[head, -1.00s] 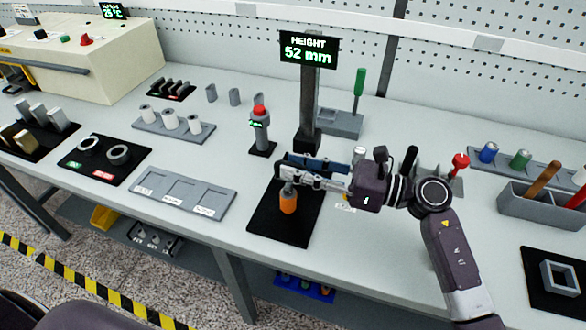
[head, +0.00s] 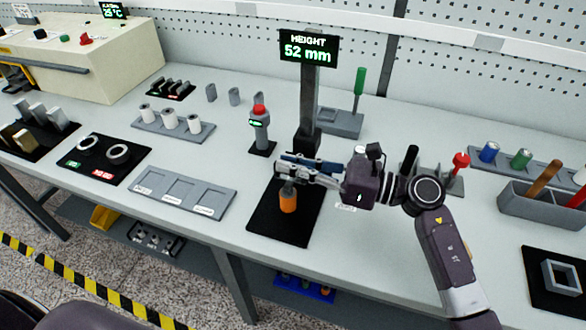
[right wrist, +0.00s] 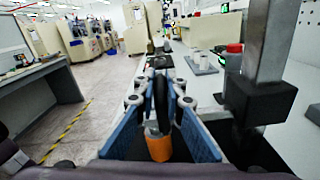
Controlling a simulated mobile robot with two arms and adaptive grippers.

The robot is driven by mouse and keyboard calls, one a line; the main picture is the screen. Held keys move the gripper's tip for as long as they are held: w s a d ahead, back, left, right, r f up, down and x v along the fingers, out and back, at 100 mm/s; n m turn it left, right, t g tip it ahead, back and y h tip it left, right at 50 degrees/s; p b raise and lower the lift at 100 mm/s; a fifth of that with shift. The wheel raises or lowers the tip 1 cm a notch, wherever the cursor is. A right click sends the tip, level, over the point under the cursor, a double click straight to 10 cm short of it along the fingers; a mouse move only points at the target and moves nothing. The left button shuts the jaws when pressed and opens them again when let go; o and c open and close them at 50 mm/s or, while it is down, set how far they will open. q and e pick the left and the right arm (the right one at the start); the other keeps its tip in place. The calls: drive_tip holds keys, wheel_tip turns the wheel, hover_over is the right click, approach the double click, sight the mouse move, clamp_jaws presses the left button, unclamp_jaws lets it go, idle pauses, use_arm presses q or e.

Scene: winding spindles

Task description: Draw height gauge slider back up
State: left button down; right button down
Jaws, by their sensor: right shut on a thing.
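The height gauge has a dark column (head: 309,100) with a display (head: 308,48) reading 52 mm. Its black slider block (head: 306,138) sits low on the column and also shows in the right wrist view (right wrist: 259,100). An orange spindle with a grey top (head: 288,202) stands on the black mat below. My right gripper (head: 298,170) is just above the spindle, in front of the column. Between its blue finger pads (right wrist: 160,110) is a dark narrow part, apparently belonging to the slider; the fingers hide most of it. My left gripper is out of view.
A red-topped grey post (head: 260,130) stands left of the column. A grey three-pocket tray (head: 183,190) lies to the left. A grey block with a green-handled tool (head: 342,121) is behind right. The black mat (head: 272,228) has bare room in front.

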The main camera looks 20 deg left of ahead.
wheel_tip(320, 180, up, 16)
drive_tip(key=p, duration=0.8)
drive_tip(key=shift+f, duration=0.2)
idle(1.0)
drive_tip(key=shift+w, duration=0.1)
drive_tip(key=c, duration=2.4)
unclamp_jaws()
drive_tip(key=o, duration=0.4)
drive_tip(key=shift+f, duration=0.1)
